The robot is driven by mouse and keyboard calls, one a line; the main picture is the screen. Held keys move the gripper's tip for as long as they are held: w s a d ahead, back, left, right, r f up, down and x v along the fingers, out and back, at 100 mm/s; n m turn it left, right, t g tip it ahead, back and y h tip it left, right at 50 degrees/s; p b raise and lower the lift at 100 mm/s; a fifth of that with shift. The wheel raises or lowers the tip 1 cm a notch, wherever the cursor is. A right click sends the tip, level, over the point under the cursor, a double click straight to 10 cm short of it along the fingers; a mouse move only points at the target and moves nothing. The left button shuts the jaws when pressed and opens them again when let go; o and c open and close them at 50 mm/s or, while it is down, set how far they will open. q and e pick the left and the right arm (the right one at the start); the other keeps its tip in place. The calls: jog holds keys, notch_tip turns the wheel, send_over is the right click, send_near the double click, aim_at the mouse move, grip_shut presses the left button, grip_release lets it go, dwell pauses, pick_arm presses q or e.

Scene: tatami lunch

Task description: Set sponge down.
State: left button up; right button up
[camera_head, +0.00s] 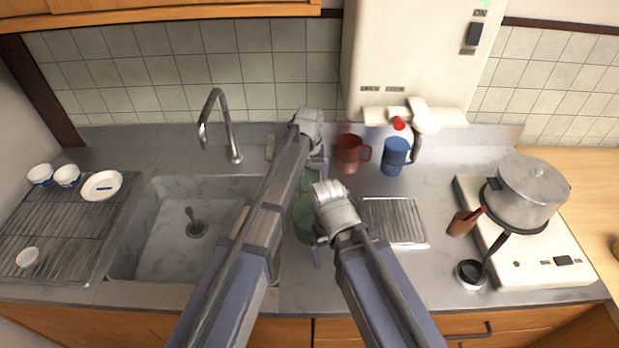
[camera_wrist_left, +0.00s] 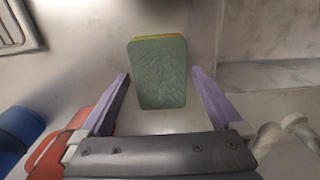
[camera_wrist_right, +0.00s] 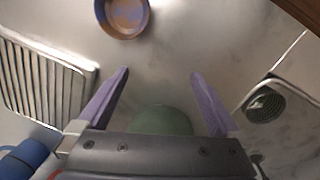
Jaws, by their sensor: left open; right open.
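The sponge (camera_wrist_left: 159,75), green with a yellow layer at its far edge, shows in the left wrist view in front of my left gripper (camera_wrist_left: 160,85). The gripper's two purple fingers are spread on either side of it, with gaps to both. The sponge seems to lie on the grey counter. In the head view only a bit of green sponge (camera_head: 309,181) shows past my left gripper (camera_head: 308,168). My right gripper (camera_wrist_right: 160,73) is open and empty. A rounded green thing (camera_wrist_right: 161,120) shows partly behind its palm; it also shows in the head view (camera_head: 301,214).
The sink (camera_head: 160,235) is left. A red mug (camera_head: 349,154) and blue mug (camera_head: 395,156) stand behind, close to my left gripper. A wire rack (camera_head: 396,222) and stove with pot (camera_head: 532,192) are right. A brown bowl (camera_wrist_right: 122,16) stands near my right gripper.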

aim_at(305, 182)
jog(key=shift+r, duration=0.1)
pick_arm(q)
notch_tip(305, 182, up, 12)
jog(key=p, duration=1.2)
jog(key=shift+r, duration=0.15)
pick_arm(e)
notch_tip(305, 182, up, 12)
pick_arm(q)
notch_tip(305, 182, down, 12)
jog(key=b, duration=1.2)
pick_arm(e)
notch_tip(305, 182, down, 12)
jog(key=shift+f, duration=0.1)
jog(key=shift+r, duration=0.2)
